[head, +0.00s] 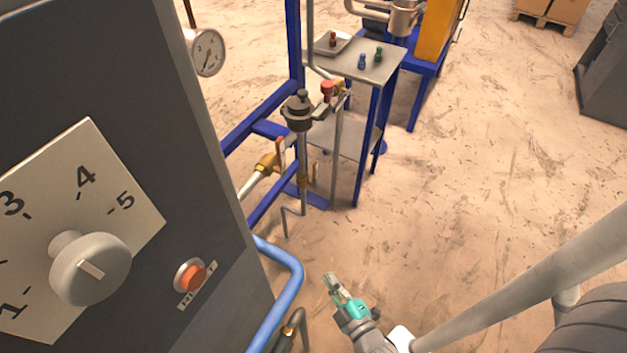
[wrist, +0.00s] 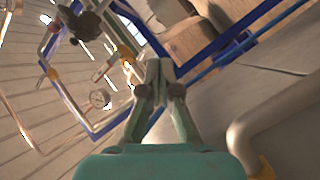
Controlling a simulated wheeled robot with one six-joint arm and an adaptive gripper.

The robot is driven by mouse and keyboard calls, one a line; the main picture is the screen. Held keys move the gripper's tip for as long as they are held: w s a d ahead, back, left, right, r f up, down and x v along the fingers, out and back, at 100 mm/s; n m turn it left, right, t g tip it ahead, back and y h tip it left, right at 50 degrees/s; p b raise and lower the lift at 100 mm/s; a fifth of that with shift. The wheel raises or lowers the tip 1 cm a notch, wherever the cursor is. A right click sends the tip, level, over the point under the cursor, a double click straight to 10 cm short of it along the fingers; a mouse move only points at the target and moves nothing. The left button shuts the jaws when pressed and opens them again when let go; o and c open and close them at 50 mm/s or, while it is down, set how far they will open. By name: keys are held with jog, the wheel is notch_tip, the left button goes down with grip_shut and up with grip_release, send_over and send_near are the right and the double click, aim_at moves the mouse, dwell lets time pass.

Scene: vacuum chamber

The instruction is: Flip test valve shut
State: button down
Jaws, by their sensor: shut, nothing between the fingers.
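Several brass valves sit on the pipework of the blue frame in the head view, and I cannot tell by a label which is the test valve. One brass valve (head: 267,165) with a thin upright handle is on the left pipe. Another brass valve (head: 305,182) is on the vertical pipe, and a red-topped valve (head: 327,90) is higher up. My gripper (head: 331,279) is shut and empty, below and right of these valves, touching nothing visible. In the wrist view its fingertips (wrist: 158,68) meet, with brass fittings (wrist: 127,57) beyond them.
A grey cabinet with a dial knob (head: 90,268) and an orange button (head: 192,277) fills the left. A blue pipe (head: 290,275) bends beside my gripper. A small table (head: 375,68) holds little bottles. The floor to the right is largely clear.

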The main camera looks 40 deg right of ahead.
jog(key=w+d+f+n+h, duration=0.1)
jog(key=w+d+n+h, duration=0.1)
jog(key=w+d, duration=0.4)
jog(key=w+d+f+n+h, duration=0.1)
jog(key=w+d, duration=0.5)
jog(key=w, duration=0.8)
jog(key=f+n, duration=0.1)
jog(key=n, duration=0.1)
jog(key=shift+d+n+h, duration=0.15)
jog(key=shift+n+h, duration=0.15)
jog(key=shift+h, duration=0.1)
jog(key=shift+f, duration=0.1)
send_near(314, 180)
jog(key=w+a+r, duration=0.2)
jog(key=w+r, duration=0.2)
jog(key=w, duration=0.1)
jog(key=shift+w+d, duration=0.3)
jog(key=shift+d, duration=0.4)
jog(key=shift+w+d, duration=0.3)
jog(key=shift+d, duration=0.35)
jog(key=shift+w+d, duration=0.35)
jog(key=shift+d, duration=0.35)
